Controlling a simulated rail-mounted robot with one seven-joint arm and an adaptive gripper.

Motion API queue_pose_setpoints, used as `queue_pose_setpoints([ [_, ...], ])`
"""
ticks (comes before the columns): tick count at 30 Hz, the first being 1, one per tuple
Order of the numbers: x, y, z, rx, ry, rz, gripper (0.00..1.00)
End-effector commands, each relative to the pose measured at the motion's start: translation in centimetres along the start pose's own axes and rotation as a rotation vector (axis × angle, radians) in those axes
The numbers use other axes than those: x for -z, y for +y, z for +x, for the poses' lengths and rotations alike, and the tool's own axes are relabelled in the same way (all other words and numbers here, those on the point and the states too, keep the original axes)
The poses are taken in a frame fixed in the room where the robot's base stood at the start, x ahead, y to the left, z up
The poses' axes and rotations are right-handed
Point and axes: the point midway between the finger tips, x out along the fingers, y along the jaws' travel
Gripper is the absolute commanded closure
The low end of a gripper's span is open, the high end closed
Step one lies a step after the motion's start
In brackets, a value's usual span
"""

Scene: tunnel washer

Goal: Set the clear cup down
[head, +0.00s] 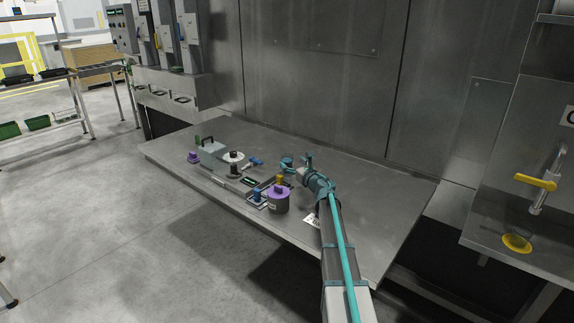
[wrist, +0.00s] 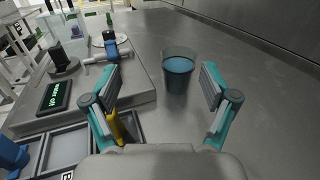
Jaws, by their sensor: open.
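The clear cup (wrist: 178,72) holds blue liquid and stands upright on the steel table, in the upper middle of the wrist view. In the head view the cup (head: 287,161) is a small bluish shape near the end of my arm. My gripper (wrist: 160,80) is open, its two fingers spread wide apart.
A scale with a lit green display (wrist: 54,96) stands left of the gripper. A blue-and-white tool (wrist: 108,50) lies behind it, and a grey compartment tray (wrist: 68,145) is at lower left. A purple-lidded dark jar (head: 278,198) stands near the table's front edge. The table right of the cup is clear.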

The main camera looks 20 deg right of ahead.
Motion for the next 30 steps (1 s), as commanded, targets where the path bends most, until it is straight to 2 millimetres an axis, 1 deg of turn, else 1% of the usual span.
queue_pose_setpoints([
  [1, -2.1, 0.5, 1.6, -0.013, -0.019, 0.003, 0.15],
  [2, -3.3, 0.8, 2.4, -0.017, -0.033, 0.009, 0.15],
  [3, -4.9, 0.9, 3.6, -0.01, -0.054, 0.025, 0.15],
  [5, -7.5, 0.6, 5.4, 0.025, -0.087, 0.078, 0.15],
  [6, -9.1, 0.1, 6.4, 0.057, -0.108, 0.135, 0.15],
  [9, -12.2, -1.2, 8.4, 0.137, -0.152, 0.299, 0.15],
  [11, -13.7, -2.2, 9.4, 0.189, -0.177, 0.415, 0.15],
  [12, -14.7, -2.9, 10.1, 0.226, -0.195, 0.501, 0.15],
  [14, -16.0, -3.9, 11.1, 0.286, -0.222, 0.648, 0.15],
  [16, -17.4, -5.2, 12.2, 0.363, -0.258, 0.847, 0.15],
  [19, -18.4, -6.8, 13.5, 0.493, -0.314, 1.182, 0.15],
  [21, -18.3, -7.5, 14.0, 0.595, -0.354, 1.427, 0.15],
  [23, -17.9, -7.8, 14.3, 0.687, -0.391, 1.637, 0.15],
  [24, -17.4, -7.7, 14.4, 0.753, -0.416, 1.771, 0.15],
  [26, -16.4, -7.3, 14.4, 0.86, -0.459, 1.97, 0.15],
  [27, -15.7, -7.0, 14.2, 0.939, -0.49, 2.096, 0.15],
  [29, -14.5, -6.2, 13.8, 1.069, -0.545, 2.275, 0.15],
  [30, -13.6, -5.6, 13.4, 1.163, -0.587, 2.382, 0.15],
])
